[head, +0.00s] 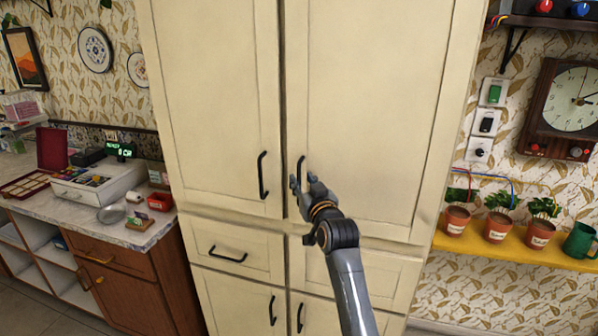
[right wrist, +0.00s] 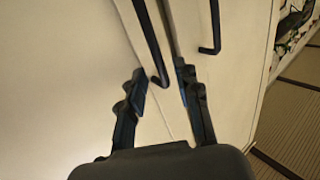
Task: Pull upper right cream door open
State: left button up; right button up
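The upper right cream door (head: 370,100) is shut, flush with the tall cabinet's front. Its dark vertical handle (head: 300,168) is near the door's lower left edge. My right gripper (head: 305,183) is at the lower part of this handle in the head view. In the right wrist view the gripper (right wrist: 160,85) has its two fingers apart, and the end of a dark handle (right wrist: 152,48) reaches between their tips. The fingers do not appear closed on it. My left gripper is not in view.
The upper left door (head: 210,90) is shut, with its own handle (head: 263,175) close by. A drawer (head: 232,250) and lower doors sit below. A shelf (head: 520,248) with potted plants is at the right; a counter (head: 110,225) with a cash register is at the left.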

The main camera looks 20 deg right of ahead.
aim_at(300, 176)
jog(key=shift+w+p, duration=0.3)
jog(key=shift+w, duration=1.6)
grip_shut()
